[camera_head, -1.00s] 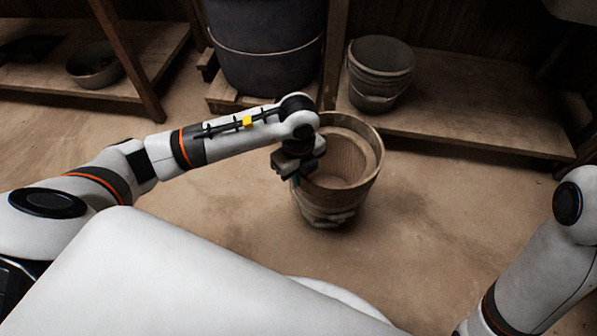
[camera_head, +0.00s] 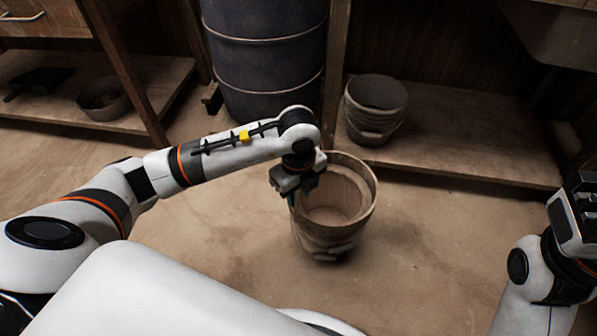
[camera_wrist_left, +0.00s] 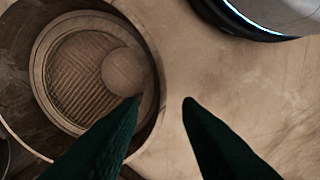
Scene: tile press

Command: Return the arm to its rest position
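My left arm reaches in from the left in the head view. Its gripper (camera_head: 294,192) points down beside the near left rim of a bucket (camera_head: 362,190) on the floor. The left finger overlaps the bucket's rim (camera_wrist_left: 155,75) in that view. My right arm is at the right edge of the head view. Its hand (camera_head: 575,215) is raised there, and its fingers cannot be made out.
A second bucket (camera_head: 376,108) stands on a low wooden shelf (camera_head: 455,135) behind. A dark blue barrel (camera_head: 265,62) stands at the back. A bowl (camera_head: 103,103) sits on the left shelf (camera_head: 150,88). The floor between the bucket and my right arm is clear.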

